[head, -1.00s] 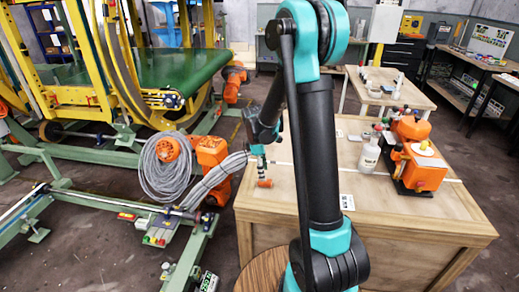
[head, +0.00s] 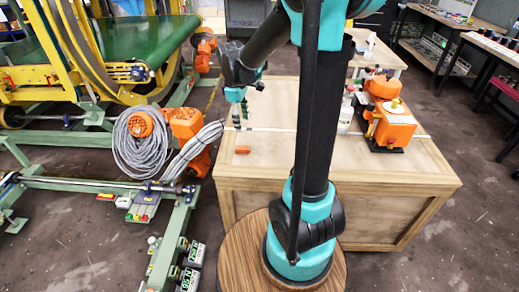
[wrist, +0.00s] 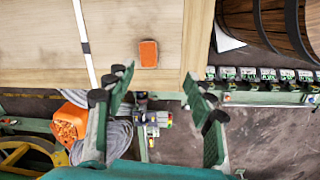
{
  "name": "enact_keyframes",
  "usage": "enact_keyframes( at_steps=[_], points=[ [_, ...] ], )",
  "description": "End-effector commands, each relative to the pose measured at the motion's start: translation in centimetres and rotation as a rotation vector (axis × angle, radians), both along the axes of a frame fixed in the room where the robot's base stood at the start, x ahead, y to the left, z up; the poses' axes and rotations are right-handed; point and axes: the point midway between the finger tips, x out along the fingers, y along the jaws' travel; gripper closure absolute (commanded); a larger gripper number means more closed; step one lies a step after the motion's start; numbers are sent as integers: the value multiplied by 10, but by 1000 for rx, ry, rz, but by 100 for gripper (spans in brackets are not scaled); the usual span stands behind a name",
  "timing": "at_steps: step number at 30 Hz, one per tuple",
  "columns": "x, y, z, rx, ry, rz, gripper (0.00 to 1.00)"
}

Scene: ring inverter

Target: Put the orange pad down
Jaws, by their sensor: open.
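The orange pad (head: 242,150) lies on the wooden table top (head: 280,182), close to its left edge. It also shows in the wrist view (wrist: 148,54), lying flat on the wood near the table's edge. My gripper (head: 238,122) is above the table's left edge, just behind the pad in the head view. In the wrist view my gripper (wrist: 160,100) is open, with its two green fingers spread wide and nothing between them. The pad is beyond the fingertips and not touching them.
An orange machine (head: 388,122) stands at the table's right side, with a white bottle (head: 346,112) beside it, partly behind my arm. A grey cable coil (head: 142,145) and a green frame (head: 172,240) stand left of the table. The table's middle is mostly clear.

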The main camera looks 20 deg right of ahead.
Motion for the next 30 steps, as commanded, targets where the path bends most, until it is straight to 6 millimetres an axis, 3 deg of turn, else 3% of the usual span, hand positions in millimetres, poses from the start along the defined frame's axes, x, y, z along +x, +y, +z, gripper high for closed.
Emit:
enact_keyframes(
  at_steps=[1,9,15,21,30],
  points=[
    [-20,-10,-4,17,-34,-87,46],
    [-113,-40,-36,158,-226,-605,46],
    [-162,-49,-60,258,-317,-889,46],
    [-179,-51,-70,301,-347,-998,46],
    [-179,-51,-70,303,-349,-1003,46]
  ],
)
